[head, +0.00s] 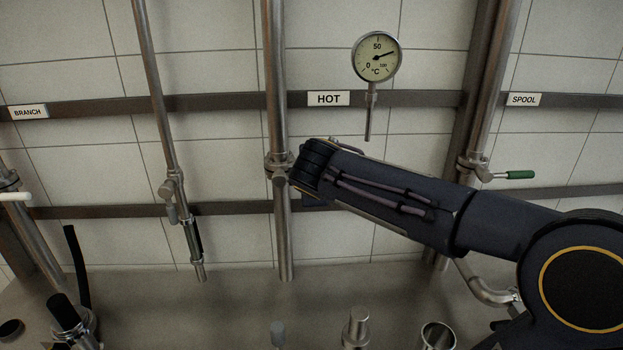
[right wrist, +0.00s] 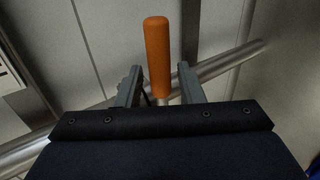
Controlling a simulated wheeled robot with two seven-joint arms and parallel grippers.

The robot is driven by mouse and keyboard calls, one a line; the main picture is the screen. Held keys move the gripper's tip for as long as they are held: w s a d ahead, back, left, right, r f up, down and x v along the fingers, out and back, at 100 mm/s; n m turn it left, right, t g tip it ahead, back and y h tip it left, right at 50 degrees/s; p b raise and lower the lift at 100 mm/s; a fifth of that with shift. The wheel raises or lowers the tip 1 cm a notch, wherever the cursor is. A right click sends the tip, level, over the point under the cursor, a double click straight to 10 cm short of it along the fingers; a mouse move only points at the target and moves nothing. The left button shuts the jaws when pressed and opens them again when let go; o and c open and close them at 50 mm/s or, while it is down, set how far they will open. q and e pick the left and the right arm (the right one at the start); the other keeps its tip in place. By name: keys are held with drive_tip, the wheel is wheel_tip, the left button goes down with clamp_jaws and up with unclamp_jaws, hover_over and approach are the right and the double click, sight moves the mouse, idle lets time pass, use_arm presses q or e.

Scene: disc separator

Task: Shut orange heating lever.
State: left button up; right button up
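The orange lever handle (right wrist: 158,58) shows in the right wrist view, pointing up the picture away from a steel pipe (right wrist: 222,64). My right gripper (right wrist: 159,82) is open, with one finger on each side of the lower part of the handle and a visible gap on both sides. In the head view my right arm comes in from the right and ends at the valve (head: 279,166) on the pipe under the HOT label (head: 328,98). The arm hides the orange lever and the right fingers there. My left gripper is not in view.
A round temperature gauge (head: 376,57) hangs just above my right arm. A green lever (head: 519,174) sits on the SPOOL pipe at the right, and a white lever (head: 16,196) at the far left. Steel fittings (head: 356,326) stand along the bottom.

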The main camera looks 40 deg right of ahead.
drive_tip(key=shift+v, duration=3.9)
